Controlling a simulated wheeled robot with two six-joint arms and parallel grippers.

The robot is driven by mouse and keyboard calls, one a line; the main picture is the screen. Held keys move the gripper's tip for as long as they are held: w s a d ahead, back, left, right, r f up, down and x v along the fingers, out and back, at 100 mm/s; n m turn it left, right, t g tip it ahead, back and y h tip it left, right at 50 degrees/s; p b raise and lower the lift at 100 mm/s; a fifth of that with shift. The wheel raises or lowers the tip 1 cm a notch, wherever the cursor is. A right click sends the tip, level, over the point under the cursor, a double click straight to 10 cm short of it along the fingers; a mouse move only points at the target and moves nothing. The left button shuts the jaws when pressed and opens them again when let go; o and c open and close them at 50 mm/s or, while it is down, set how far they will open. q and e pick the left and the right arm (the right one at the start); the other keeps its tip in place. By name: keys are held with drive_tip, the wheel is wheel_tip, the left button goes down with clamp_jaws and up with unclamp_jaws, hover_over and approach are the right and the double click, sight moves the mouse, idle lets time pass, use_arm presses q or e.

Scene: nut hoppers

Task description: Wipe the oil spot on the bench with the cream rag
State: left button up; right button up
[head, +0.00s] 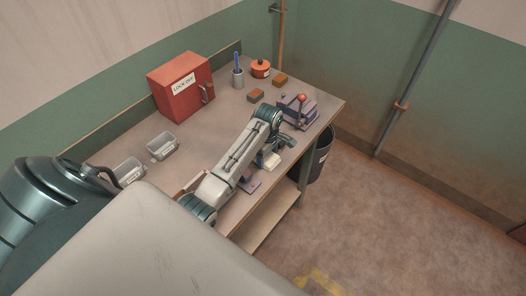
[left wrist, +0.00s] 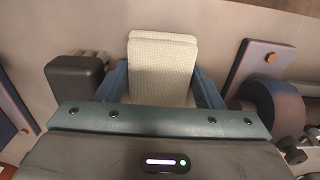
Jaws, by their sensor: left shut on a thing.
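My left gripper (head: 268,158) reaches over the right part of the bench (head: 215,128). It is shut on the cream rag (head: 273,162), a folded pad. In the left wrist view the rag (left wrist: 163,68) stands out between the two blue fingers of the left gripper (left wrist: 165,85). I cannot tell whether the rag touches the bench top. I cannot make out the oil spot in either view; my arm and the rag cover part of the bench. My right gripper is not in view.
A purple device with a red knob (head: 298,108) stands close beyond my gripper. A red lock-out box (head: 181,86), an orange tin (head: 260,68), brown blocks (head: 255,96) and grey bins (head: 161,146) stand on the bench. A black bin (head: 321,158) is beside it.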

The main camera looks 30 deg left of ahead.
use_arm(q)
drive_tip(key=shift+w+d, duration=0.1)
drive_tip(key=shift+w, duration=0.1)
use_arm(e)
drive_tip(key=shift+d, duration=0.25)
use_arm(q)
drive_tip(key=shift+r, duration=0.1)
drive_tip(key=shift+r, duration=0.3)
wheel_tip(320, 180, up, 4)
drive_tip(key=shift+r, duration=0.55)
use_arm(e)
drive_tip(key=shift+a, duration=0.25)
use_arm(q)
drive_tip(key=shift+r, duration=0.1)
